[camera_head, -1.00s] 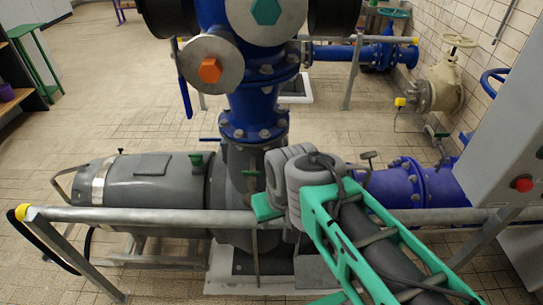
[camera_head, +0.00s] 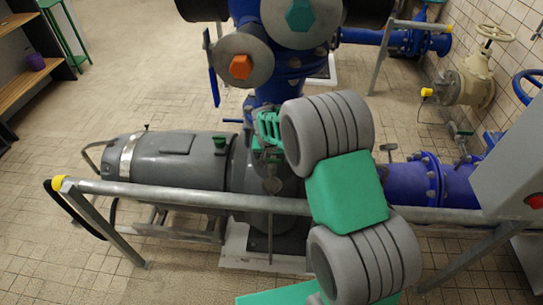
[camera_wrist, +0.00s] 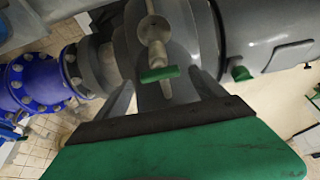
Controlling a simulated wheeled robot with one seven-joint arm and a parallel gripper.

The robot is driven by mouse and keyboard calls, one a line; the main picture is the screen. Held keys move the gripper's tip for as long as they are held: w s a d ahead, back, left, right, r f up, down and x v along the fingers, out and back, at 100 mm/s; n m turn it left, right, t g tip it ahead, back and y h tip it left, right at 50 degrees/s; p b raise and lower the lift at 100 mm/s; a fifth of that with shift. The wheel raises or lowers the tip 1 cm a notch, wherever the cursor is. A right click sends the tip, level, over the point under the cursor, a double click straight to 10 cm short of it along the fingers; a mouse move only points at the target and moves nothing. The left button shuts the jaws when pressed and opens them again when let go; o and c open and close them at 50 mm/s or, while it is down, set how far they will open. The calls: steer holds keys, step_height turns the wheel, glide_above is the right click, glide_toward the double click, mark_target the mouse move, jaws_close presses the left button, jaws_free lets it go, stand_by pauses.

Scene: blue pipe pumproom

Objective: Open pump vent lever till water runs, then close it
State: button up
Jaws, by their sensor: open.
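The vent lever (camera_wrist: 160,74) has a short green handle on a pale metal valve (camera_wrist: 153,30) on top of the grey pump casing. In the wrist view its handle lies crosswise between the dark fingers of my gripper (camera_wrist: 162,88), which are spread apart and do not appear to touch it. In the head view my gripper (camera_head: 268,132) is over the pump's middle and largely covers the lever. No running water shows. The grey pump motor (camera_head: 170,158) lies to the left in the head view.
A metal railing (camera_head: 180,196) runs in front of the pump, below my arm. A blue pipe (camera_head: 405,183) joins the pump on the right. A grey control box (camera_head: 510,165) stands at right. Floor at left is open.

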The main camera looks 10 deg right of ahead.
steer(key=shift+w+f, duration=0.2)
steer(key=shift+f, duration=0.4)
steer(key=shift+c, duration=0.6)
steer(key=c, duration=1.2)
steer(key=shift+c, duration=0.2)
